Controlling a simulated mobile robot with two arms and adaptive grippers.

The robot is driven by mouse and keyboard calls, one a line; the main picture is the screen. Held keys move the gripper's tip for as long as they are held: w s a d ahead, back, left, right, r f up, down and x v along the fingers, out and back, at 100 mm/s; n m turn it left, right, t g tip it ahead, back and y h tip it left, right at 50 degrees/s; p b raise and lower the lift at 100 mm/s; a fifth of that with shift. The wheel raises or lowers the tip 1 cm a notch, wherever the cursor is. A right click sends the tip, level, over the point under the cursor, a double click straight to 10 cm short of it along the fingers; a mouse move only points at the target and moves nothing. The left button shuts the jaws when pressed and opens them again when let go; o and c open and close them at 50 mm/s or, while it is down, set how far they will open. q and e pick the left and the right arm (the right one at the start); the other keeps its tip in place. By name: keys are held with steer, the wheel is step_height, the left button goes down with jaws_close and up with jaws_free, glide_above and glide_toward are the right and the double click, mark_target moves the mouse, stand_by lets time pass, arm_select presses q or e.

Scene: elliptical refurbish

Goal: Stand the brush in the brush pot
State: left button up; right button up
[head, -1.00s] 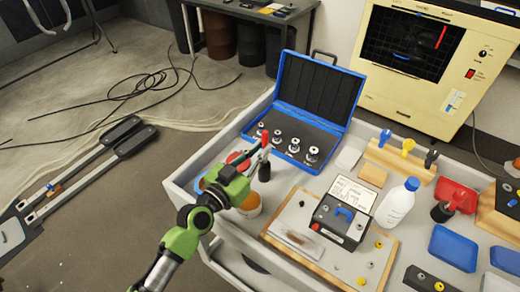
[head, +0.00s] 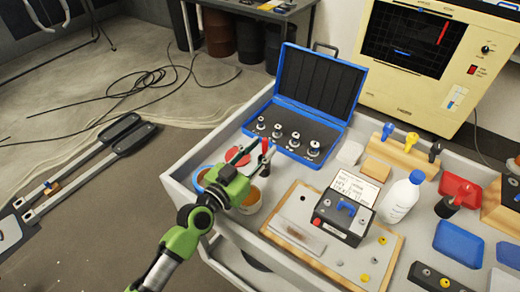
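The brush (head: 265,146) shows as a narrow red piece, upright, at the top of a small dark cylinder that looks like the brush pot (head: 265,170), on the left part of the cart top. Its lower part is hidden, so I cannot tell how deep it sits. My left gripper (head: 262,150) reaches in from the lower left. Its thin fingers look spread beside the red piece, and I see nothing held between them. The fingers partly cover the brush and pot. My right gripper is not in view.
An orange-filled cup (head: 250,203), a blue-rimmed pot (head: 199,178) and a red round lid or dish (head: 236,154) crowd my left gripper. The open blue case (head: 318,85) stands behind.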

arm_select(q)
steer(key=shift+r, duration=0.15)
step_height(320, 180, up, 10)
stand_by(0.4)
steer(key=shift+f, duration=0.2)
stand_by(0.6)
